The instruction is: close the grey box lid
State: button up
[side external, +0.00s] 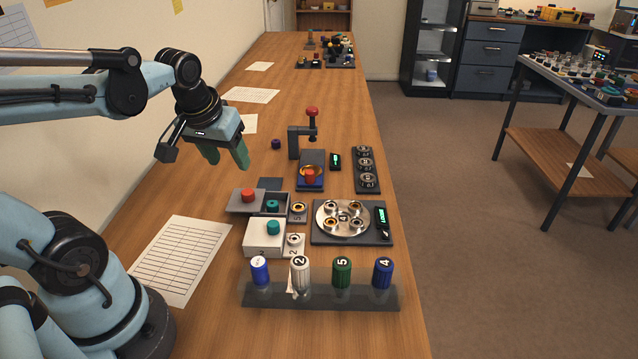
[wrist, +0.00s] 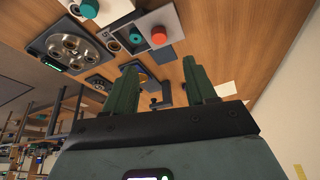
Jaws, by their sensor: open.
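The grey box (side external: 285,210) sits on the wooden bench with its top partly open. A teal piece (side external: 271,205) shows inside it. Its grey lid (side external: 233,207) with a red knob (side external: 248,195) lies shifted to the left, off the opening. In the wrist view the lid's red knob (wrist: 158,35) shows beside the open box (wrist: 118,42). My gripper (side external: 227,158) is open and empty, above and behind the lid, apart from it. Its green fingers (wrist: 160,68) are spread in the wrist view.
A white box (side external: 262,245) with a teal knob stands just in front. A round metal tray (side external: 343,203) is to the right, a press with a red ball (side external: 311,111) behind. A rack of coloured cylinders (side external: 320,297) is at the front. Paper sheets (side external: 180,255) lie left.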

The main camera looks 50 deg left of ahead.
aim_at(247, 192)
jog(key=shift+x, duration=5.8)
grip_shut()
